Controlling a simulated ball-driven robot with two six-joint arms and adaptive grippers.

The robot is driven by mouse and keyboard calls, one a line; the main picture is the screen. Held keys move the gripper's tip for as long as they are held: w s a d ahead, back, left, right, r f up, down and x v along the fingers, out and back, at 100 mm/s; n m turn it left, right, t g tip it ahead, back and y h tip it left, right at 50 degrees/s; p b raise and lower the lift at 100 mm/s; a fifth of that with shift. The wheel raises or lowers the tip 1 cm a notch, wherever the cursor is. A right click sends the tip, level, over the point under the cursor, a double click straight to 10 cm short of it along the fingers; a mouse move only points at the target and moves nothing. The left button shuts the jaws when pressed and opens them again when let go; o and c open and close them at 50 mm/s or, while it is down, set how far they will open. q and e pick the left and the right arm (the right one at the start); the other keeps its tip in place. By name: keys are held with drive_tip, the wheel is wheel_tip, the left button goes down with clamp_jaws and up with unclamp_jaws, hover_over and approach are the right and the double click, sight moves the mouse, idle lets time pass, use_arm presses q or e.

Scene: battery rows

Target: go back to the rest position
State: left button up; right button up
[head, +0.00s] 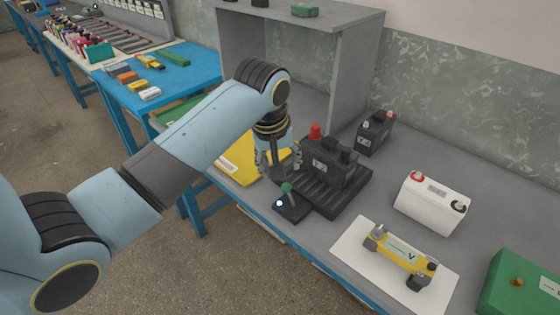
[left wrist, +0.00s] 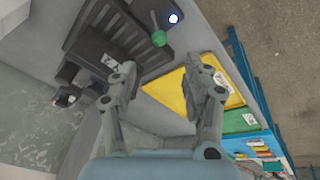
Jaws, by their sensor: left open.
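My left gripper (head: 279,160) is open and empty. It points down over the grey bench, close to the left of a black battery (head: 328,165) with a red cap. In the left wrist view the fingers (left wrist: 163,85) stand apart, with the yellow sheet (left wrist: 170,95) beyond them. The battery stands on a black ribbed tray (head: 340,203). In front of the gripper is a small black box (head: 293,212) with a green-knobbed lever and a white light; the green knob (left wrist: 159,39) also shows in the left wrist view. My right gripper is not in view.
A dark battery (head: 374,132) stands behind the tray. A grey shelf (head: 345,75) rises behind the gripper. A blue table (head: 165,85) is left.

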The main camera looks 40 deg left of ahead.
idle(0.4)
use_arm(q)
drive_tip(key=s+f+g+b, duration=0.1)
drive_tip(key=s+f+b, duration=0.3)
drive_tip(key=s+f, duration=0.55)
drive_tip(key=s+f+m+g+b, duration=0.15)
drive_tip(key=s+f+b, duration=0.3)
drive_tip(key=f, duration=0.95)
drive_tip(key=s+f+g+b, duration=0.25)
drive_tip(key=s+f, duration=0.55)
drive_tip(key=f, duration=0.4)
drive_tip(key=s+f+m+t+b, duration=0.2)
drive_tip(key=s+f+m+b, duration=0.3)
drive_tip(key=s+f, duration=1.2)
drive_tip(key=shift+s+f+m+b, duration=0.4)
drive_tip(key=shift+s+m, duration=0.55)
drive_tip(key=shift+s, duration=1.3)
